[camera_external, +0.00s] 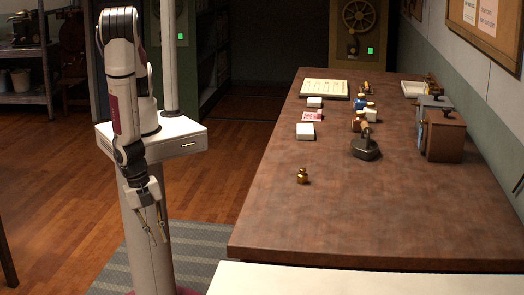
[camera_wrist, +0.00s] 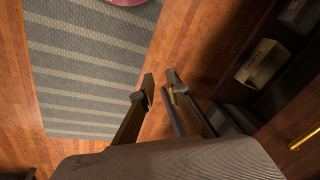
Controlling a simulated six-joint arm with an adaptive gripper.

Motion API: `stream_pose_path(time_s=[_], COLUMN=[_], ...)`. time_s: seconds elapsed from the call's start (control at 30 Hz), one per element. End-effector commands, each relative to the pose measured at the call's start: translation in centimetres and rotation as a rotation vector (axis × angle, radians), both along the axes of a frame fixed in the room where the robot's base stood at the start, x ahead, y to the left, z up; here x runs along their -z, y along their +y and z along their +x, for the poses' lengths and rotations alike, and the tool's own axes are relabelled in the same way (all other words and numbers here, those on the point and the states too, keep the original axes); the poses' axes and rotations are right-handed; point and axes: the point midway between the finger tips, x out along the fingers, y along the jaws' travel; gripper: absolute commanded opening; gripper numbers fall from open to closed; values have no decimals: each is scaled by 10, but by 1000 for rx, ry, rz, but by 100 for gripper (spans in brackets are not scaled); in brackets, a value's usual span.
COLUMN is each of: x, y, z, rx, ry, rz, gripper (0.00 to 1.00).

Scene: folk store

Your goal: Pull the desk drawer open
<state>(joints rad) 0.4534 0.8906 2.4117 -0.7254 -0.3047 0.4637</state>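The desk (camera_external: 335,215) is a long brown wooden table on the right in the external view. Its drawer front is hidden there. In the wrist view a brass bar handle (camera_wrist: 305,138) shows at the right edge on a dark wooden front, which looks like the drawer. My gripper (camera_external: 158,241) hangs pointing down to the left of the desk, apart from it. In the wrist view my gripper (camera_wrist: 160,88) has a narrow gap between its fingertips, with nothing between them. The handle lies to the right of the fingers, apart from them.
Dark shelving beside the fingers holds a pale box (camera_wrist: 262,62). A striped grey rug (camera_wrist: 90,65) lies on the wood floor. On the desk stand a brass weight (camera_external: 303,176), a dark iron tool (camera_external: 365,149) and a brown box (camera_external: 444,136). Floor left of the desk is open.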

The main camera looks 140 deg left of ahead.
Motion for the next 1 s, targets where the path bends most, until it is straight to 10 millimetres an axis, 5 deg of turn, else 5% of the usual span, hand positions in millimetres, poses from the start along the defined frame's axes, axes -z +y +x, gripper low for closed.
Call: stream_pose_path(time_s=[0.27,0.53,0.77,1.0], x=[32,33,8,-45], y=[45,93,128,147], z=[8,24,44,74], rx=[65,153,231,304], ry=[-99,-211,-309,-426], rz=[194,421,633,860], gripper=[14,14,14,14])
